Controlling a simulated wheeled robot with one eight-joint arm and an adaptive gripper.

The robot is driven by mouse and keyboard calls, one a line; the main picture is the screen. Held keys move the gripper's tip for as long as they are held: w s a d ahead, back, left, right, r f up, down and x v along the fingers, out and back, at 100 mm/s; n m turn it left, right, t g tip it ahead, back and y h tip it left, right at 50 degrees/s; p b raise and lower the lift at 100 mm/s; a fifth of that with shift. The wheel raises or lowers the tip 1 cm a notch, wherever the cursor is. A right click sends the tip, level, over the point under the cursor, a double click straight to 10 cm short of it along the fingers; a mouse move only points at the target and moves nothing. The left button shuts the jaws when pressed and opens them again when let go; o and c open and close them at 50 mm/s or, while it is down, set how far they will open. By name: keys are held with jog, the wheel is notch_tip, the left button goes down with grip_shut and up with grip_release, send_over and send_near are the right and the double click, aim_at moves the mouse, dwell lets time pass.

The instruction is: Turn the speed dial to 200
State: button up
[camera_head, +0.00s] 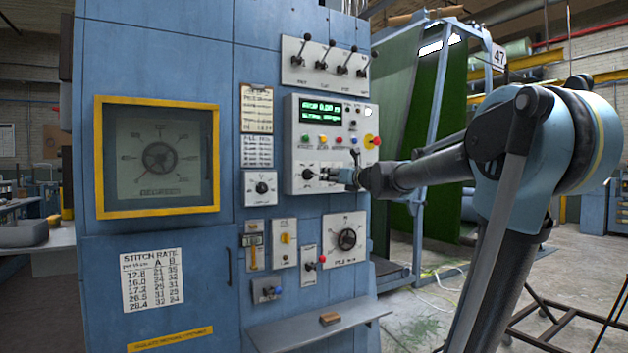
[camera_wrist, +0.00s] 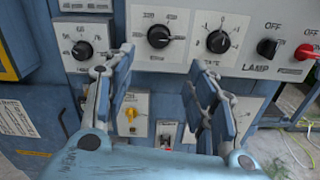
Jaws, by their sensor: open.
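The likely speed dial (camera_wrist: 158,37) is a black knob on a white plate with numbers around it, at top centre in the wrist view. It also shows in the head view as the left knob (camera_head: 308,174) low on the display panel. Its markings are too small to read surely, and I cannot tell its exact setting. My gripper (camera_wrist: 158,68) is open, with its fingers spread below and to either side of this knob and nothing between them. In the head view my gripper (camera_head: 350,176) is at the panel's lower right, covering part of it.
The display panel (camera_head: 297,150) has a green screen and coloured buttons. Beside the dial are another black knob (camera_wrist: 218,42), a LAMP switch (camera_wrist: 268,47) and a red knob (camera_wrist: 305,51). A dial on a separate plate (camera_wrist: 83,50) is left. A shelf (camera_head: 290,335) juts out below.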

aim_at(311, 175)
jog(key=x, duration=1.4)
jog(key=shift+w+a, duration=0.15)
jog(key=shift+w, duration=0.05)
jog(key=shift+c, duration=0.5)
jog(key=c, duration=1)
